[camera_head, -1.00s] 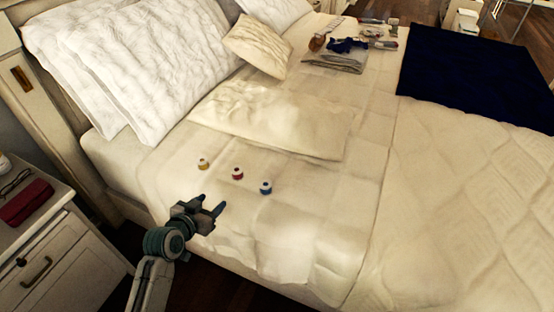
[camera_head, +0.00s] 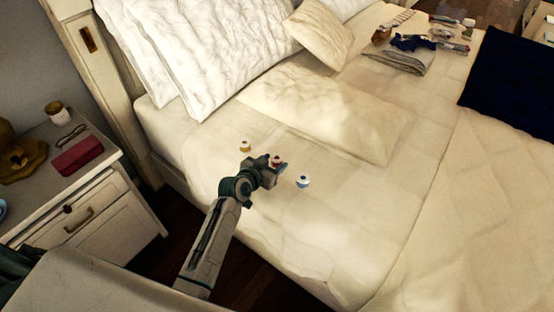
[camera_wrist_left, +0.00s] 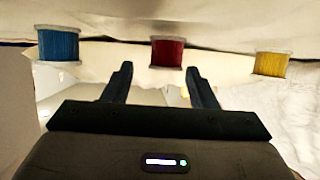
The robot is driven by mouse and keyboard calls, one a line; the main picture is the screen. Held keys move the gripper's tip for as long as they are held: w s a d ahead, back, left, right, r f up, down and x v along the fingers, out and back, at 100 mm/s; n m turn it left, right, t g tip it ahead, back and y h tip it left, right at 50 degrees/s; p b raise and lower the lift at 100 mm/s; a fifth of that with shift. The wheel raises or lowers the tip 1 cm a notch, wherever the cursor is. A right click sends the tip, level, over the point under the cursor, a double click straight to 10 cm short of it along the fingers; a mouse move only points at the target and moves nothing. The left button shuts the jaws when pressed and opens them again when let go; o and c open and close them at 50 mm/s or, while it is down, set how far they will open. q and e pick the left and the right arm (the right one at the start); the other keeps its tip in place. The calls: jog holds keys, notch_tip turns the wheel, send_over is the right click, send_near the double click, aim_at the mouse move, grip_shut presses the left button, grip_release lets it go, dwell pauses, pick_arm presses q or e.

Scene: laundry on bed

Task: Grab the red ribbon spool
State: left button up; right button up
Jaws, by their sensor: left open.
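The red ribbon spool (camera_head: 277,160) stands on the bed sheet in the head view, between the yellow spool (camera_head: 245,147) and the blue spool (camera_head: 303,181). My left gripper (camera_head: 279,165) is at the red spool and partly covers it. In the left wrist view the red spool (camera_wrist_left: 167,52) appears ahead, between the two open fingers (camera_wrist_left: 158,80). The blue spool (camera_wrist_left: 58,45) is outside the fingers on the left and the yellow spool (camera_wrist_left: 271,64) on the right. I cannot tell whether a finger touches the red spool. My right gripper is not in view.
A cream pillow (camera_head: 325,110) lies behind the spools. A folded grey cloth (camera_head: 398,59) and small items lie at the far side of the bed. A nightstand (camera_head: 100,205) with a red case (camera_head: 78,156) stands at the left. The sheet right of the blue spool is clear.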

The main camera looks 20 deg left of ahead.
pick_arm(q)
jog(key=shift+x, duration=0.8)
jog(key=c, duration=0.8)
